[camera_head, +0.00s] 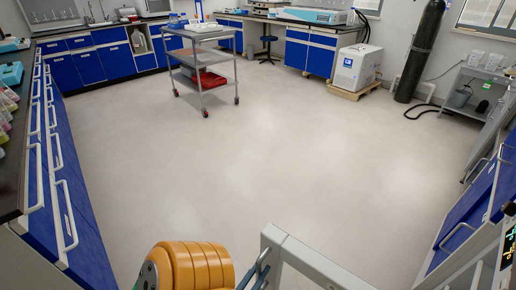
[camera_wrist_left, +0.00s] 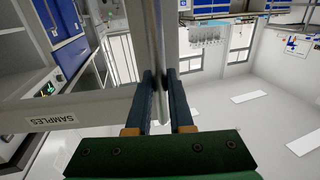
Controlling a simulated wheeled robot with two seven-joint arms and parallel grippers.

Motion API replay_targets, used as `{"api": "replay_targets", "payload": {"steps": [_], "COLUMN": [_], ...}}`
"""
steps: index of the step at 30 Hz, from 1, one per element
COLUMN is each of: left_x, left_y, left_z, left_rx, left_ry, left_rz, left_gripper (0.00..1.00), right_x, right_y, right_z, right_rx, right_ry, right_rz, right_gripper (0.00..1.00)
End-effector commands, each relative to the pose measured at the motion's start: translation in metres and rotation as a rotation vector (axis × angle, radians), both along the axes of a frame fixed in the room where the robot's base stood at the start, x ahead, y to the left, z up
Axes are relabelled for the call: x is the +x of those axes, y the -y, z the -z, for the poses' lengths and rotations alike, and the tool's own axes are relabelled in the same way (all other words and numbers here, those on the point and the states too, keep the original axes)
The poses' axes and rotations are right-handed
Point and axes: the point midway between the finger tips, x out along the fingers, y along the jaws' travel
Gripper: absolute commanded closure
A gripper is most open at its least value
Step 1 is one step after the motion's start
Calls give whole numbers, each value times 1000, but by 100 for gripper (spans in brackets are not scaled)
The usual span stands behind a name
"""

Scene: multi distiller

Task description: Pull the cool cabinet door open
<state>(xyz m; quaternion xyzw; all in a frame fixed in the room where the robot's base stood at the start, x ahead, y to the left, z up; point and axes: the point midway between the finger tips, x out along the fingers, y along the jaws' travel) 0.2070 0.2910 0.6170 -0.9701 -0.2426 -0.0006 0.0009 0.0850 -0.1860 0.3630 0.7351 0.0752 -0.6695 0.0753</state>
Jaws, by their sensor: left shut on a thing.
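The cool cabinet door shows as a pale grey-white frame corner (camera_head: 275,241) at the bottom middle of the head view; most of it is cut off. In the left wrist view, turned upside down, its pale frame (camera_wrist_left: 95,108) carries a "SAMPLES" label. A slim metallic handle bar (camera_wrist_left: 156,30) runs along the frame. My left gripper (camera_wrist_left: 160,82) has its dark blue fingers on either side of this bar, shut on it. In the head view the left gripper (camera_head: 257,272) shows only partly, beside the frame. The cabinet's inside is hidden. My right gripper is out of view.
The pale floor (camera_head: 250,150) ahead is wide and clear. A grey cart (camera_head: 205,57) stands at the back left. Blue drawers with white handles (camera_head: 62,170) line the left. More blue cabinets (camera_head: 470,215) stand at the right, near the frame. A white box unit (camera_head: 357,68) stands at the back right.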

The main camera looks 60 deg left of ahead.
Motion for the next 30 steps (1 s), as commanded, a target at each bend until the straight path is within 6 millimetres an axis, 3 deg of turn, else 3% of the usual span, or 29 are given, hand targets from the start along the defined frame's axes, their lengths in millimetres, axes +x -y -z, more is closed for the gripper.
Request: {"api": "replay_targets", "payload": {"steps": [11, 12, 15, 24, 30], "left_x": [0, 0, 0, -2, -35], "left_y": [1, 1, 1, 1, 19], "left_z": [0, 0, 0, 1, 4], "left_rx": [0, 0, 0, 0, -2], "left_ry": [-1, -1, -1, -1, -6], "left_rz": [4, 4, 4, 3, 3], "left_gripper": [100, 78, 51, 50, 50], "right_x": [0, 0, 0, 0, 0], "right_y": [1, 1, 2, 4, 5], "right_z": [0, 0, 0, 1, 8], "right_rx": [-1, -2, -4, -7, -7], "right_ry": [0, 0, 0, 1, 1], "right_rz": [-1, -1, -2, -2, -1], "right_gripper": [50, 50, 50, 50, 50]}}
